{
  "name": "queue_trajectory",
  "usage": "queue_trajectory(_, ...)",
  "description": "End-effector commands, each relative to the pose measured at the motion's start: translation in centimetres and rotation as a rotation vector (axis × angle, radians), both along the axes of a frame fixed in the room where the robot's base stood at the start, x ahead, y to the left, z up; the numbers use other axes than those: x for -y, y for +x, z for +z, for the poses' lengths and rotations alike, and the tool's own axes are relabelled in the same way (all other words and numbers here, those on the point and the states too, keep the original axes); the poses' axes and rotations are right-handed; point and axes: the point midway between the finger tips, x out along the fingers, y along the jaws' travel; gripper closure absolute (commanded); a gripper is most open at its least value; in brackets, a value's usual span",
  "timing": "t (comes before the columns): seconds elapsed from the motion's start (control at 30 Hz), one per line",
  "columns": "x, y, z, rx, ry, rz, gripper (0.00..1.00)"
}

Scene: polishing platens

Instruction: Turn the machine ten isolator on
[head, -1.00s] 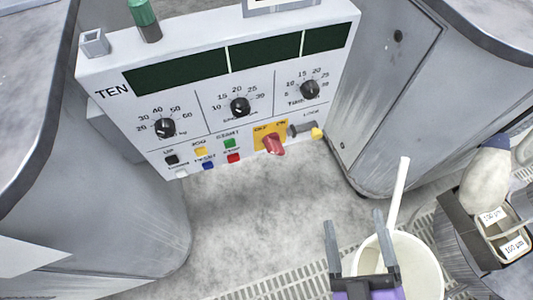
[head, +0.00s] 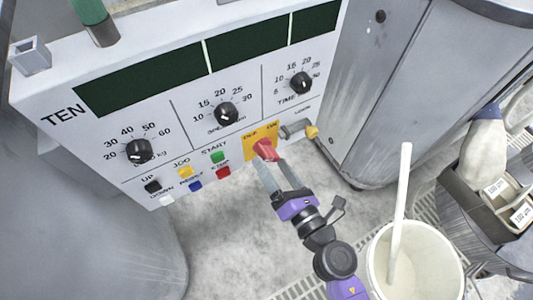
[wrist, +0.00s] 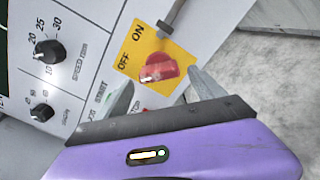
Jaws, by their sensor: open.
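The machine panel marked TEN (head: 75,130) stands at the upper left in the head view. Its isolator is a red handle (head: 264,149) on a yellow plate (head: 250,140) marked OFF and ON. In the wrist view the red handle (wrist: 158,68) sits on the yellow plate (wrist: 140,50), its pale-marked end toward the OFF side. My gripper (head: 279,172) is open, its fingertips close to the handle. In the wrist view the fingers (wrist: 160,90) stand either side of and just below the handle. Whether they touch it cannot be told.
A grey lever with a yellow tip (head: 311,131) sits right of the isolator. Coloured buttons, including a red STOP button (head: 223,172), lie to its left. A white bucket (head: 455,270) with a stick stands at the lower right. A grey cabinet (head: 365,110) stands behind.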

Motion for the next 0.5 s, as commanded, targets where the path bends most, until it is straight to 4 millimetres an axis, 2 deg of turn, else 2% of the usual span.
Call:
queue_trajectory(0.2, -1.6, 2.3, 0.1, 0.001, 0.002, 0.000, 0.22)
queue_trajectory(0.5, -2.0, 3.0, 0.0, -0.001, 0.002, -0.001, 0.22)
